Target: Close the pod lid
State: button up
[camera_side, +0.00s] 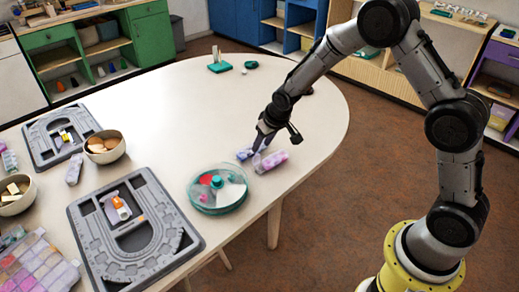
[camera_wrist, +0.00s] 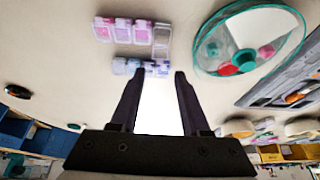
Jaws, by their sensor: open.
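A small pod with pink compartments (camera_side: 273,160) lies on the table beside a blue-purple pod (camera_side: 244,154). In the wrist view the pink pod (camera_wrist: 124,30) is at the top, and a clear, frame-like lid (camera_wrist: 162,40) stands open at its right end. The blue-purple pod (camera_wrist: 140,67) lies just below it, near my fingertips. My gripper (camera_side: 262,146) is over the pods, pointing down, with its fingers apart. In the wrist view my gripper (camera_wrist: 157,74) has nothing clearly held between its fingers. Contact with either pod cannot be told.
A round teal-rimmed divided dish (camera_side: 217,205) stands close to the pods. Grey bead boards (camera_side: 88,225), bowls (camera_side: 105,157) and a bead case (camera_side: 65,270) fill the left side. A teal holder (camera_side: 220,67) stands at the back. The table's middle (camera_side: 180,110) is clear.

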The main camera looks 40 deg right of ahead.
jog(key=v, duration=0.8)
jog(key=shift+s+r, duration=0.2)
jog(key=shift+r, duration=0.15)
jog(key=shift+c, duration=0.9)
jog(key=shift+s, duration=0.1)
notch_tip(320, 180, up, 3)
jog(key=n+g+h, duration=0.4)
jog(key=n+g, duration=0.1)
jog(key=n, duration=1.2)
send_over(257, 158)
jog(key=a, duration=0.3)
jog(key=w+a+f+n, duration=0.1)
jog(key=a+f, duration=0.2)
jog(key=x, duration=1.3)
jog(key=shift+s+f, duration=0.1)
jog(key=shift+f, duration=0.05)
